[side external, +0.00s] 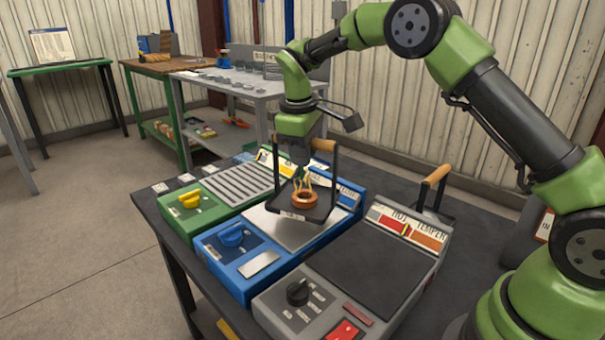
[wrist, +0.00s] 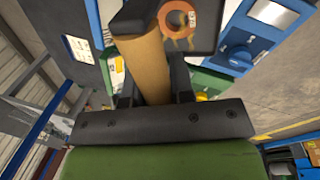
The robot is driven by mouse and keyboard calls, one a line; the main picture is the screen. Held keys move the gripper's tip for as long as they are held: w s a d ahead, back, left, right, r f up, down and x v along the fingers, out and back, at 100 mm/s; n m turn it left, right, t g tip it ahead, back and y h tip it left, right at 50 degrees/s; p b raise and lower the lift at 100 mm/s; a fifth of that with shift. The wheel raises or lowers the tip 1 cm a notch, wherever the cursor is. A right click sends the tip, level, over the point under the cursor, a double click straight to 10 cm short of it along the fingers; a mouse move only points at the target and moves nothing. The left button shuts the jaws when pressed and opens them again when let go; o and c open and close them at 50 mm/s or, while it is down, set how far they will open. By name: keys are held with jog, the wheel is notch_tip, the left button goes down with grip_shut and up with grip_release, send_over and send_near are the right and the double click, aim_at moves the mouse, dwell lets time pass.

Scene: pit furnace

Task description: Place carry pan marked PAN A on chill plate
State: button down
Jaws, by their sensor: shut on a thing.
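My gripper (side external: 308,148) is shut on the wooden handle (wrist: 150,68) of a dark carry pan (side external: 321,209). The pan hangs roughly level over the blue unit (side external: 238,278), with a glowing orange ring (side external: 305,199) on it. A small white tag shows on the pan's front edge, but its letters are too small to read. The blue unit has a bare metal plate (side external: 284,234), partly hidden under the pan. Its rear label is partly covered, so I cannot read it as the chill plate. I cannot tell whether the pan touches the plate. The wrist view also shows the pan (wrist: 203,42).
A green unit (side external: 190,216) with a slotted plate is left of the blue unit. A grey unit (side external: 350,272) labelled HOT TEMPER is to the right, its dark plate bare. A second pan with a wooden handle (side external: 437,174) stands behind the grey unit. Benches stand farther back.

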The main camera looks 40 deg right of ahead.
jog(key=shift+f, duration=1.95)
jog(key=shift+f, duration=0.1)
jog(key=c, duration=1)
grip_release()
